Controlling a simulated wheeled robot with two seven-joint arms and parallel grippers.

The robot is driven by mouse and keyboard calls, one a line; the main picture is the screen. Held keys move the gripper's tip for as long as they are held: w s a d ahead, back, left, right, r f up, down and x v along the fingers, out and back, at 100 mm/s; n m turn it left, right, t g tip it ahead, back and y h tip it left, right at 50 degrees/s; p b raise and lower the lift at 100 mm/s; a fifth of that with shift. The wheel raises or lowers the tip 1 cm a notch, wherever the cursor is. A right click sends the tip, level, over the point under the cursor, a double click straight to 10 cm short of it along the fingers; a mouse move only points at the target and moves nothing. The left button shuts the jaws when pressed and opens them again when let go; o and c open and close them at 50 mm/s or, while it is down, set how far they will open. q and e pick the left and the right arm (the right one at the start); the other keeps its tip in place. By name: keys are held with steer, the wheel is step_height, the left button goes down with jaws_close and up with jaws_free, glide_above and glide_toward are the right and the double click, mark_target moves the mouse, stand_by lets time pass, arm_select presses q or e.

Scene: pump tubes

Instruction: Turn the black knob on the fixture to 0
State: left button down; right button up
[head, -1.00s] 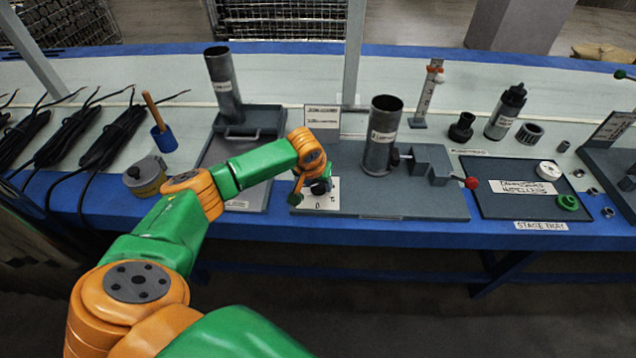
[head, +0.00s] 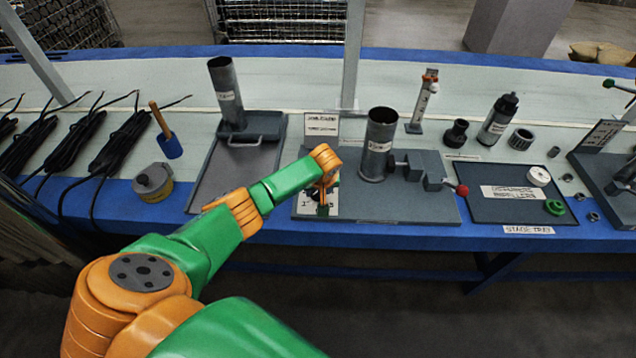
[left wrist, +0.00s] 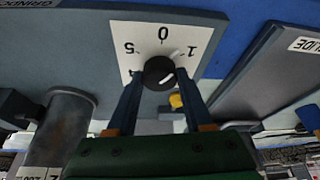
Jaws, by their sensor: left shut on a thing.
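The black knob (left wrist: 159,73) sits on a white dial plate (left wrist: 140,32) in the left wrist view. A 0 is at the top of the plate there, a 1 to the right and a 5 to the left. The knob's white mark lies on its lower right side, away from the 0. My left gripper (left wrist: 160,84) is shut on the knob, one finger on each side. In the head view my left gripper (head: 322,196) is over the white plate (head: 304,207) on the grey fixture (head: 405,208) and hides most of the knob. My right gripper is not in view.
A steel tube (head: 380,146) stands on the fixture, right of the knob, with a red-ended lever (head: 462,190) beyond. A grey tray with another tube (head: 226,95) is to the left. A dark stage tray (head: 490,208) is to the right.

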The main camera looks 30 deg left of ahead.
arm_select(q)
steer(key=shift+d+n, duration=0.1)
steer(key=shift+n, duration=0.8)
steer(key=shift+w+f+n+g+y+b, duration=0.1)
steer(key=shift+n+g+y+b, duration=0.35)
steer(key=shift+n, duration=0.45)
steer(key=shift+n+g+y+b, duration=0.25)
steer(key=shift+n+g+b, duration=0.3)
steer(key=shift+n+b, duration=0.7)
steer(key=shift+w+n, duration=0.1)
steer(key=shift+n, duration=0.25)
steer(key=shift+c, duration=1.4)
jaws_free()
